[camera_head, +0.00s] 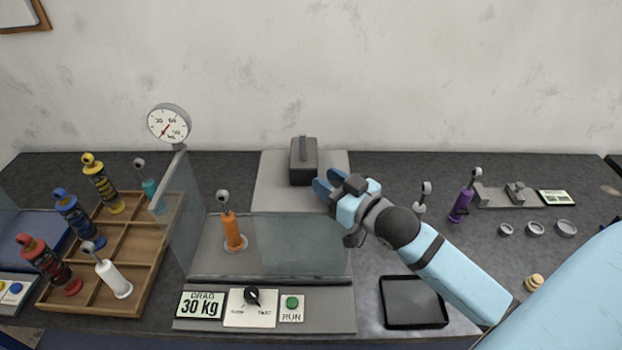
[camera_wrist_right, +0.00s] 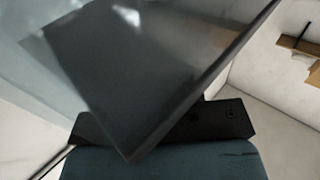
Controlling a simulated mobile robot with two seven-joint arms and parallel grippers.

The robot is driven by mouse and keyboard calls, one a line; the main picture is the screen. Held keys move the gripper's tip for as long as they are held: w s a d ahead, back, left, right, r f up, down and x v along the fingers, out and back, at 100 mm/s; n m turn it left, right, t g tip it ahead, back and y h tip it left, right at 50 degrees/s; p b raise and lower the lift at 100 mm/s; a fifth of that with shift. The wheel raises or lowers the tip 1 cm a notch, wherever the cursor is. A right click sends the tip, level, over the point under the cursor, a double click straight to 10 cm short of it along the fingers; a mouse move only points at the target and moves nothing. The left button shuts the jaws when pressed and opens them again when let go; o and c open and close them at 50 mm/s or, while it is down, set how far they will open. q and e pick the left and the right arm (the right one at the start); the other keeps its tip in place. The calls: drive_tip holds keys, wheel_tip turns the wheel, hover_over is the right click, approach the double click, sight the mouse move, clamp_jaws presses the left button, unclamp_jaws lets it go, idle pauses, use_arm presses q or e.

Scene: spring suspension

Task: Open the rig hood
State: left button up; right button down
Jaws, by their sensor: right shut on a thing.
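The rig hood (camera_head: 300,246) is a clear, glass-like cover at the test rig, with a front pane and a tall left side pane. An orange spring unit (camera_head: 232,232) stands upright behind the front pane. My right gripper (camera_head: 324,189) is at the upper right of the hood, its blue fingers closed together. In the right wrist view a clear pane (camera_wrist_right: 140,70) with a dark edge lies right at the fingers, across a black bar (camera_wrist_right: 215,122). The exact grip point is hidden. My left gripper is not in view.
A grey block (camera_head: 304,160) stands behind the rig and a dial gauge (camera_head: 170,123) at its left. A control panel (camera_head: 265,308) lies in front. A wooden tray (camera_head: 110,250) of spring units is left. A black tray (camera_head: 413,302) sits under my right arm.

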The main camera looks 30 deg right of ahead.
idle(0.3)
drive_tip(key=c, duration=0.8)
unclamp_jaws()
drive_tip(key=shift+s, duration=0.1)
drive_tip(key=shift+s+d+f, duration=0.15)
drive_tip(key=shift+s, duration=0.3)
drive_tip(key=shift+s+d+b, duration=0.4)
drive_tip(key=shift+s, duration=1.7)
drive_tip(key=shift+s+d+b, duration=0.35)
drive_tip(key=shift+s+d, duration=0.1)
drive_tip(key=shift+s, duration=1.65)
drive_tip(key=shift+s+d+b, duration=0.4)
drive_tip(key=shift+s, duration=1.7)
drive_tip(key=shift+s, duration=0.1)
